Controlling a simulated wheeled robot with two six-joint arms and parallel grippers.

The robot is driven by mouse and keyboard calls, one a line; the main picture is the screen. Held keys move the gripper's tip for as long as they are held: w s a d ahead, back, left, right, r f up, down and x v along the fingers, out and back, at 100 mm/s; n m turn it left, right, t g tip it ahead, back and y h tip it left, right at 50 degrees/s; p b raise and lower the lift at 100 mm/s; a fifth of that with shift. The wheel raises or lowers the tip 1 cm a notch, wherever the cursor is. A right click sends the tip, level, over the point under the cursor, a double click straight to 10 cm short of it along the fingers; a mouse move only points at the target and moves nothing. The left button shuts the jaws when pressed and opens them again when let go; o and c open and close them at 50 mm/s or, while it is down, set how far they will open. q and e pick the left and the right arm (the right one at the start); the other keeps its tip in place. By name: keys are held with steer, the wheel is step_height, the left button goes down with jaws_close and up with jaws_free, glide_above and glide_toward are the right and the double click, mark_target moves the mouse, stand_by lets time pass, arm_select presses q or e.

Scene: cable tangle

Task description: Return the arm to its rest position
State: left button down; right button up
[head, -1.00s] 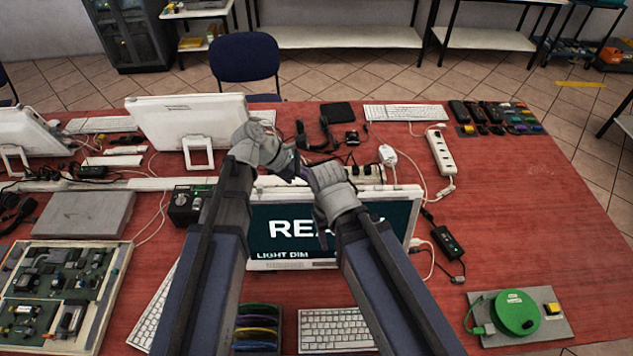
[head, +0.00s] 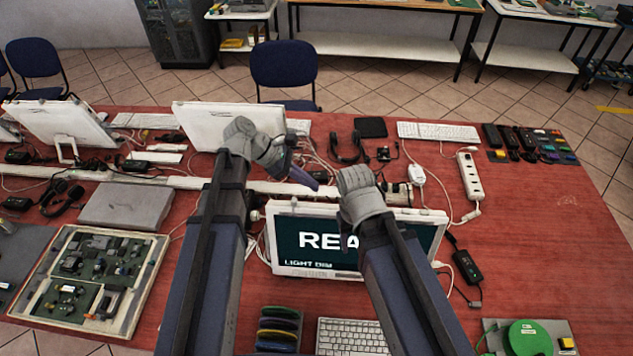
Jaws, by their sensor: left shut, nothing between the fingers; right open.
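My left gripper (head: 305,178) is shut and empty, above the area behind the monitor (head: 318,270) that shows large white letters and "LIGHT DIM". My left arm comes up from the bottom, left of that monitor. My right gripper (head: 352,176) is just to the right and a little lower, over the monitor's top edge. Its fingers are mostly hidden behind its grey housing. My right arm covers part of the screen and its last letters. Thin cables (head: 312,148) lie on the table behind the grippers.
The red table (head: 545,225) has free room at the right. A power strip (head: 468,176), a black adapter (head: 467,266) and a green reel (head: 528,338) lie there. A keyboard (head: 352,337) is in front. A circuit board tray (head: 145,285) and a white monitor (head: 195,122) are left.

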arm_select(q)
steer(key=shift+a, duration=0.1)
steer(key=shift+f, duration=0.1)
steer(key=s+f+m+y+b, duration=1)
steer(key=s+f+m, duration=0.3)
steer(key=f+m, duration=0.4)
steer(key=m+b, duration=0.1)
steer(key=m, duration=0.3)
steer(key=shift+d+m, duration=0.4)
steer(key=shift+f, duration=0.1)
